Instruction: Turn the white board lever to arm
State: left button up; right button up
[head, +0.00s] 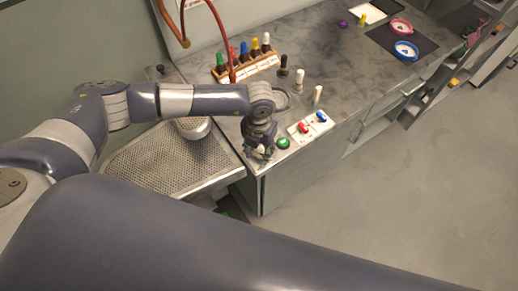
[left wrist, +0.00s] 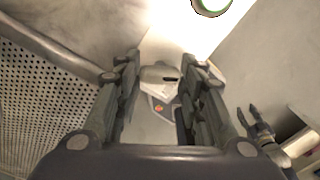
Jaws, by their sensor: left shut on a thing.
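The lever (left wrist: 160,76), a pale grey-white piece with a dark slot, is between the fingers of my left gripper (left wrist: 163,82) in the left wrist view. The gripper is shut on it. A grey plate with a small orange-red mark (left wrist: 158,108) shows just below the lever. In the head view my left gripper (head: 260,152) points down at the counter's near corner and hides most of the lever. A white board (left wrist: 185,28) runs up from the lever in the left wrist view. My right gripper (left wrist: 249,112) shows small at the right there, its two fingers apart and empty.
A green button (head: 283,143) is close right of my left gripper. A white panel (head: 310,125) with red and blue knobs is beyond it. A perforated tray (head: 165,165) lies left. A bottle rack (head: 245,67) and upright pegs stand behind. Open floor lies right.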

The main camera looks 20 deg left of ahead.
pick_arm(q)
jog(key=shift+b, duration=0.35)
jog(key=shift+f+m+b, duration=0.15)
jog(key=shift+m+b, duration=0.5)
jog(key=shift+m, duration=0.05)
jog(key=m+b, duration=0.8)
jog(key=b, duration=0.3)
jog(key=shift+f, duration=0.1)
jog(key=shift+r+m+b, duration=0.25)
jog(key=shift+m+b, duration=1.05)
jog(key=shift+b, duration=0.15)
pick_arm(e)
notch_tip(320, 180, down, 16)
jog(key=w, duration=0.1)
pick_arm(q)
jog(key=o, duration=1)
jog(key=shift+o, duration=0.2)
jog(key=shift+r, duration=0.1)
pick_arm(e)
jog(key=shift+s, duration=0.1)
